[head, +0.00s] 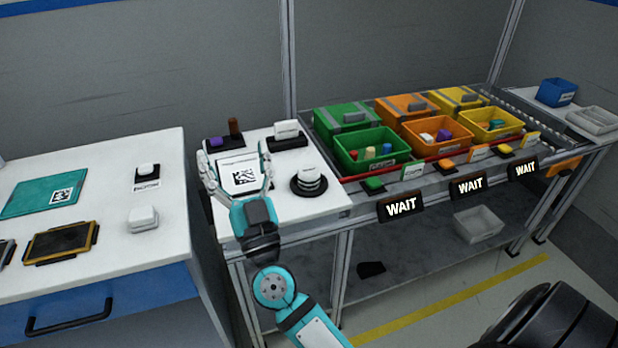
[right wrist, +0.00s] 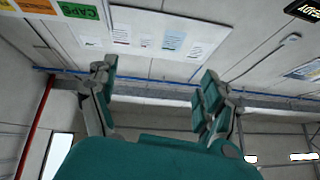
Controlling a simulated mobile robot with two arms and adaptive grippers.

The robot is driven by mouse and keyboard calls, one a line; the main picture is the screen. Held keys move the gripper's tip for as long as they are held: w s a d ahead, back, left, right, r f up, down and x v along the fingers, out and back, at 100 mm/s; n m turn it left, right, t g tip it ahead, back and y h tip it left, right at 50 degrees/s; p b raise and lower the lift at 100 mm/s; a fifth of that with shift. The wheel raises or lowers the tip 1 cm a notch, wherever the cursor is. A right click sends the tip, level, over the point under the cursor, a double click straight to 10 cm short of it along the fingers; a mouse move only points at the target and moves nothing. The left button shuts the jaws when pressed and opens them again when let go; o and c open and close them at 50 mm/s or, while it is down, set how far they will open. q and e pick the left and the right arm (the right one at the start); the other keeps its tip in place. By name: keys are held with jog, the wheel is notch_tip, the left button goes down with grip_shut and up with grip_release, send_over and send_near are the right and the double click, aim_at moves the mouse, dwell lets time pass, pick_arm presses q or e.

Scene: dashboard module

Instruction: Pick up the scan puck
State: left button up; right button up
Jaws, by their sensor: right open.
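A round white-and-dark puck (head: 310,178), which looks like the scan puck, sits on a round black base at the right side of the small white table. My right gripper (head: 234,158) is open, with its fingers spread on either side of a white card with a square code (head: 240,176), to the left of the puck. I cannot tell how high it is above the table. In the right wrist view my gripper (right wrist: 155,90) shows open and empty, with the wall beyond. The puck is not visible there. My left gripper is not in view.
Green (head: 370,150), orange and yellow bins stand to the right above WAIT signs (head: 401,207). A white bench (head: 100,240) is at left.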

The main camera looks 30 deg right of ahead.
aim_at(304, 176)
jog(key=w+d+f+m+g+h, duration=0.1)
jog(key=w+d+m+g+h, duration=0.1)
jog(key=d+m+g+h, duration=0.8)
notch_tip(304, 176, down, 11)
jog(key=a+n+g+y, duration=0.1)
jog(key=a+g+y, duration=0.1)
jog(key=g, duration=0.5)
jog(key=x, duration=1.1)
jog(key=shift+s+d+f+b, duration=0.15)
jog(key=shift+s+b, duration=0.2)
jog(key=shift+f+x, duration=0.2)
jog(key=shift+x, duration=1.1)
jog(key=shift+f+x, duration=0.2)
jog(key=shift+x, duration=1.15)
jog(key=shift+s, duration=0.15)
jog(key=c, duration=1.4)
jog(key=shift+o, duration=0.2)
jog(key=shift+r, duration=0.1)
